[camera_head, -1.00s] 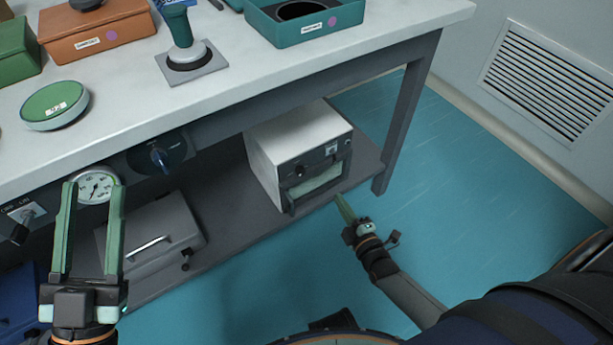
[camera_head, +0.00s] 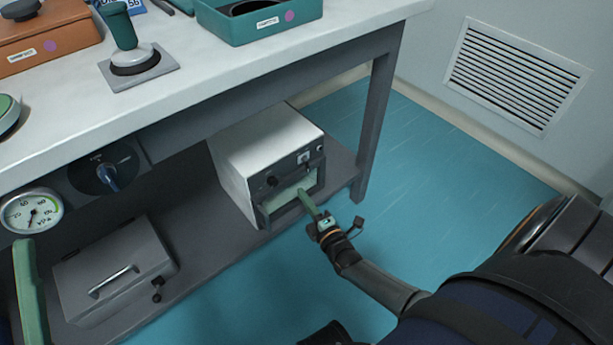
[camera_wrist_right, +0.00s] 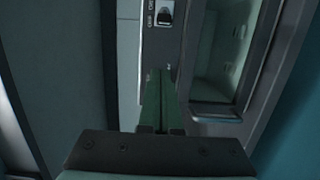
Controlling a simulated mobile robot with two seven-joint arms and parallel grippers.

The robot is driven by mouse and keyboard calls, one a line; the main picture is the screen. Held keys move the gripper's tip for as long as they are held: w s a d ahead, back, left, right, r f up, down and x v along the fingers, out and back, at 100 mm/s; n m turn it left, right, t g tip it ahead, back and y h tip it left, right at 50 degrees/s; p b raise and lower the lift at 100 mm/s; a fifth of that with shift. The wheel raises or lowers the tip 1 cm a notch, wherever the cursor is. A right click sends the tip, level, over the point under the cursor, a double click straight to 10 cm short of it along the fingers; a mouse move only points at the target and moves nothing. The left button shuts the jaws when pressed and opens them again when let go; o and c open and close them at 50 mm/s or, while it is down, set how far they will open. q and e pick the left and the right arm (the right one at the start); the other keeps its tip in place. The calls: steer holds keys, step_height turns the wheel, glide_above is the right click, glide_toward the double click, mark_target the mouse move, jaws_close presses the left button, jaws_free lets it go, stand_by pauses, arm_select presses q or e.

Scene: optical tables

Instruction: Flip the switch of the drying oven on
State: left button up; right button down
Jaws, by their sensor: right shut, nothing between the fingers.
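The drying oven (camera_head: 262,150) is a white box with a dark front and a glass window, on the lower shelf. Its small switch (camera_head: 304,158) sits on the panel above the window, right of a dark knob (camera_head: 272,181). In the right wrist view the switch (camera_wrist_right: 165,14) is at the top, beside printed labels too blurred to read fully. My right gripper (camera_head: 303,192) is shut and empty, its tips in front of the oven, below the switch. In the wrist view its fingers (camera_wrist_right: 160,78) point along the panel; contact cannot be told. One finger of my left gripper (camera_head: 29,285) shows at the left edge.
The table top (camera_head: 215,60) overhangs the oven, and a table leg (camera_head: 376,120) stands to its right. A grey case (camera_head: 115,268) lies on the shelf to the left. A gauge (camera_head: 33,210) and a rotary knob (camera_head: 107,177) are on the table front. The blue floor (camera_head: 450,170) is clear.

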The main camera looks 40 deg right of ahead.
mark_target(307, 166)
steer(key=w+b, duration=0.1)
steer(key=w, duration=0.1)
steer(key=w+b, duration=0.1)
steer(key=w, duration=0.2)
steer(key=w+b, duration=0.1)
steer(key=w, duration=0.1)
steer(key=shift+w+d+f, duration=0.25)
steer(key=shift+d, duration=0.15)
steer(key=d, duration=0.1)
steer(key=s+d+b, duration=0.1)
steer(key=d, duration=0.1)
steer(key=shift+r, duration=0.15)
arm_select(q)
steer(key=f, duration=0.5)
steer(key=shift+w+d+f, duration=0.15)
steer(key=shift+d, duration=0.15)
arm_select(e)
steer(key=shift+s+d+r, duration=0.1)
steer(key=shift+s+d, duration=0.05)
steer(key=shift+d, duration=0.2)
arm_select(q)
steer(key=shift+y, duration=0.3)
arm_select(e)
steer(key=shift+s, duration=0.1)
